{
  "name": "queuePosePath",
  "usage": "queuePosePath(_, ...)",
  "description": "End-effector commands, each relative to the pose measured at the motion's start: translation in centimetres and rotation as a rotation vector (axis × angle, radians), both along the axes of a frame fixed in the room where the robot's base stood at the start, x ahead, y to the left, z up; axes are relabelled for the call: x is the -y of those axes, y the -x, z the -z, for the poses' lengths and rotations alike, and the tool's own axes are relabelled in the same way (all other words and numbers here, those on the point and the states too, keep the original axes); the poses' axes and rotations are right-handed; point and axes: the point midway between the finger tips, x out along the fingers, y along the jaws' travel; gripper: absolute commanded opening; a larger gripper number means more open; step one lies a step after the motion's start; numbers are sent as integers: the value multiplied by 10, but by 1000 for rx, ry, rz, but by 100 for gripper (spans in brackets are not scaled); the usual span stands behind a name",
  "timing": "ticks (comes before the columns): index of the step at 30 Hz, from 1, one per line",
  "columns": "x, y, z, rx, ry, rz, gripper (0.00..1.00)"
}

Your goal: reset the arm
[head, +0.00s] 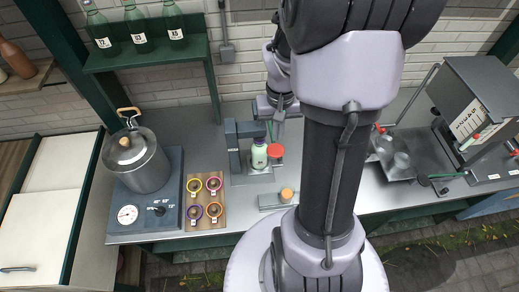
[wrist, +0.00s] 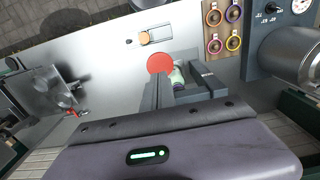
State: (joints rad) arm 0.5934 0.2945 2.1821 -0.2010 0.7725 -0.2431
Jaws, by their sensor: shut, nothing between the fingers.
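My gripper (head: 278,116) hangs in front of the brick wall above the back of the metal counter, partly hidden behind my arm. In the wrist view my gripper (wrist: 161,82) shows its two fingers close together with nothing held. Under it is a small pale green bottle (head: 259,156) on a grey stand, with a red round lid (head: 275,151) beside it. The red lid (wrist: 160,63) and the bottle (wrist: 177,76) also show in the wrist view, partly behind the fingers.
A steel pot (head: 140,163) stands on a scale-like base at the left. A wooden board (head: 205,201) holds several coloured rings. A green shelf (head: 140,58) carries bottles. A grey machine (head: 478,95) stands at the right. A small block (head: 275,200) with a wooden knob lies in front.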

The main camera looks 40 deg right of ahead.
Motion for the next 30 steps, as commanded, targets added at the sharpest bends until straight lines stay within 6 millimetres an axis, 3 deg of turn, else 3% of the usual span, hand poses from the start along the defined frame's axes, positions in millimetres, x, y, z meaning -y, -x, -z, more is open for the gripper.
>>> queuePosePath(7,-1,-1,3,3,2,-1,0)
queuePosePath(10,-19,-7,17,43,14,-14,0)
queuePosePath(15,-100,-7,61,212,24,-59,0)
queuePosePath(21,-193,32,119,414,-45,-123,0)
queuePosePath(25,-227,58,144,494,-100,-154,0)
queuePosePath(30,-240,71,148,529,-130,-167,0)
